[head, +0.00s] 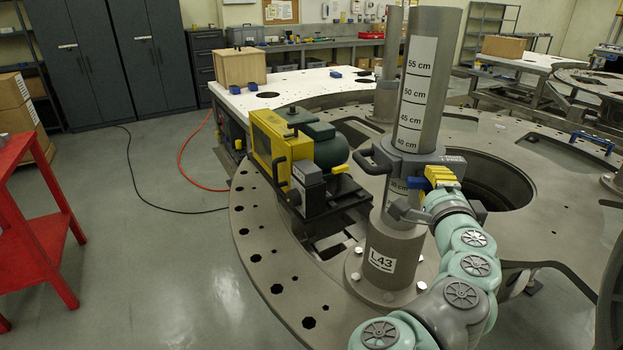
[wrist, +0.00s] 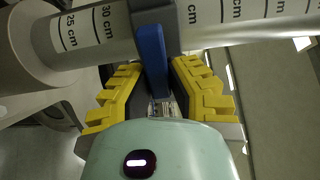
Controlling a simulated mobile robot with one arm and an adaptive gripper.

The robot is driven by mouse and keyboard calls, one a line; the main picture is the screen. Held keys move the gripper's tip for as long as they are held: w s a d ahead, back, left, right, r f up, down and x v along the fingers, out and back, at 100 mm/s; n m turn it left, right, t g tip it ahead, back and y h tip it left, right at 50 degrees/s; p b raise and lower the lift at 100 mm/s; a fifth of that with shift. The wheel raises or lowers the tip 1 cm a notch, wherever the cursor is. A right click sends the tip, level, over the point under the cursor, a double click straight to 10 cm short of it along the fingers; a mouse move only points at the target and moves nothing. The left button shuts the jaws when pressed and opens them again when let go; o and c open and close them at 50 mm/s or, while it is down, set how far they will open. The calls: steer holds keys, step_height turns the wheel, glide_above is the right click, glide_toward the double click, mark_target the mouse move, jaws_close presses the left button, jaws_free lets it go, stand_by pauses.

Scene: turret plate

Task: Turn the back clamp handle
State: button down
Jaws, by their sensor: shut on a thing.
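A grey column (head: 428,75) with a centimetre scale stands on the turret plate. A dark clamp collar (head: 400,160) goes around it, with a black loop handle on its left side. A blue clamp handle (wrist: 152,60) stands out from the clamp and runs between my fingers in the wrist view. It also shows in the head view (head: 418,183), partly hidden by the yellow fingers. My gripper (head: 440,176) is shut on this blue handle, beside the column. The yellow fingers of my gripper (wrist: 158,78) lie on both sides of the handle. The head view does not clearly show the handle's far end.
A yellow and green machine (head: 300,145) stands on the turret plate (head: 262,265) left of the column. A large round opening (head: 495,185) lies behind my gripper. A red shelf (head: 45,235) stands at the left, with clear floor between.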

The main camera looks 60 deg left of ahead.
steer(key=shift+r, duration=0.15)
steer(key=c, duration=0.9)
jaws_free()
